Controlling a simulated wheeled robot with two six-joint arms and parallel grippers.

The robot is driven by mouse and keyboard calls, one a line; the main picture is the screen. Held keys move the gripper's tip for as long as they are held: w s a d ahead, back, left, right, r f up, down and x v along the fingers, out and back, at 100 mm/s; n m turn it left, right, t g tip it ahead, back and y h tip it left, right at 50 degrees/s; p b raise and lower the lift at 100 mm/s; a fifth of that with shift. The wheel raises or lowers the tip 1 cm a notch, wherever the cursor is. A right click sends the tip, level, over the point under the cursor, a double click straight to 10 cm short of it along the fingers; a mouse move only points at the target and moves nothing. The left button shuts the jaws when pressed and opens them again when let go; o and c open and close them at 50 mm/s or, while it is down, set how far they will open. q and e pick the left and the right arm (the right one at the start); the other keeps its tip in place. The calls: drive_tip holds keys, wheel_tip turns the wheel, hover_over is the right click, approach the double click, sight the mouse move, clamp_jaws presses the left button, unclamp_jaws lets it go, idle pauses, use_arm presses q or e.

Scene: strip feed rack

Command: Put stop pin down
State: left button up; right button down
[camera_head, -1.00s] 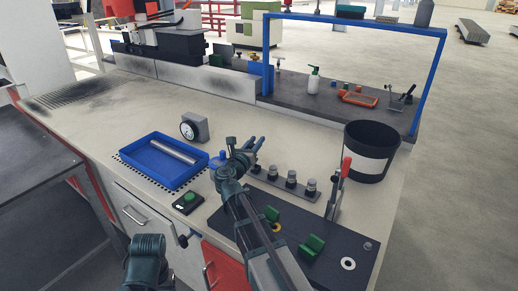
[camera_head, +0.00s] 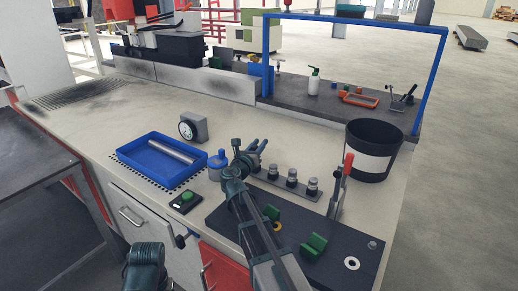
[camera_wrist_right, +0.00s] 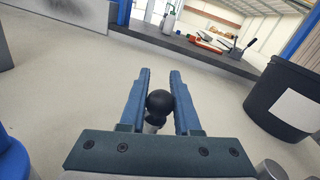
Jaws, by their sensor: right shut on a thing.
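My right gripper (camera_head: 258,146) is above the light bench top, just behind the row of silver pegs. In the right wrist view, its two blue fingers (camera_wrist_right: 160,78) are shut on the stop pin, which shows a round black knob (camera_wrist_right: 160,102) and a short pale silver part below. The fingers hide the pin's sides, and I cannot tell whether its lower end touches the bench. In the head view the pin cannot be made out. A dark link of my left arm shows at the bottom, but no left fingertips show.
A metal strip with silver pegs (camera_head: 291,178) stands beside the gripper. A blue round-topped part (camera_head: 217,161), a blue tray (camera_head: 133,155) and a dial gauge (camera_head: 193,128) are to the left. A red-handled clamp (camera_head: 342,181) and a black bin (camera_head: 389,137) are to the right.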

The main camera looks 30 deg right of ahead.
drive_tip(key=shift+f, duration=0.15)
drive_tip(key=c, duration=0.6)
unclamp_jaws()
drive_tip(key=shift+r, duration=0.2)
drive_tip(key=shift+s+a, duration=0.2)
drive_tip(key=v, duration=1.1)
drive_tip(key=shift+s+a, duration=0.2)
